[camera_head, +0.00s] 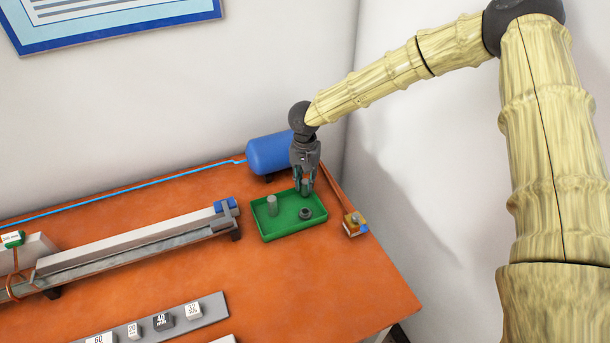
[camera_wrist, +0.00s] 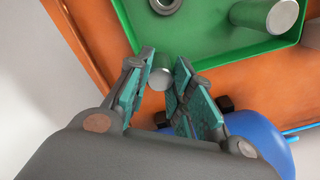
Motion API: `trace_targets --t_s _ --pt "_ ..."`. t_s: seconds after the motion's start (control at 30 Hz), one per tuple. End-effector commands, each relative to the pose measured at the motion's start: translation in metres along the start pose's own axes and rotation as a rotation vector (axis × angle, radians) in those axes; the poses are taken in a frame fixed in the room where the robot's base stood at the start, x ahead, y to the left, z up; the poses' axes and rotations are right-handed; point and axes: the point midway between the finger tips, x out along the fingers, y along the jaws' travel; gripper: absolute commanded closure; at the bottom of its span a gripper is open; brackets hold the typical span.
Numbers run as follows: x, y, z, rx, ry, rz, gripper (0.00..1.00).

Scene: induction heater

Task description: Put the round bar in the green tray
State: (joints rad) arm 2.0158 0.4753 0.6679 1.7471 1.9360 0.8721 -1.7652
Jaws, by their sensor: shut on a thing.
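My gripper (camera_head: 305,188) points down at the back right of the green tray (camera_head: 268,233), with its teal finger pads closed around a grey round bar. In the wrist view the bar's round end (camera_wrist: 160,78) shows between the fingertips (camera_wrist: 158,85), overlapping the edge of the green tray (camera_wrist: 205,42). I cannot tell how high the bar is above the tray floor. Another grey cylinder (camera_head: 272,205) stands upright in the tray's left part; it also shows in the wrist view (camera_wrist: 284,16). A dark ring-shaped piece (camera_head: 306,213) lies in the tray's right part.
A blue tank (camera_head: 268,154) stands close behind the tray. A small brass-coloured block (camera_head: 354,223) sits to its right. A long metal rail (camera_head: 140,240) runs to the left. Labelled blocks (camera_head: 163,321) stand at the front. The orange table (camera_head: 330,285) is clear in front of the tray.

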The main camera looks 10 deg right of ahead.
Motion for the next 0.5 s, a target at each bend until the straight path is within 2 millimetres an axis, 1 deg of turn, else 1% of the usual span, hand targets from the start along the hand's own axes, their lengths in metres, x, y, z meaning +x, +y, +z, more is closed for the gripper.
trace_targets --t_s 0.2,0.47,0.5 --pt "0.0091 -0.0002 -0.0002 0.001 0.0 0.0 1.0" --pt "0.0098 -0.0003 -0.0003 0.0 0.001 0.0 1.0" --pt "0.0098 -0.0003 -0.0003 0.0 0.001 0.0 0.74"
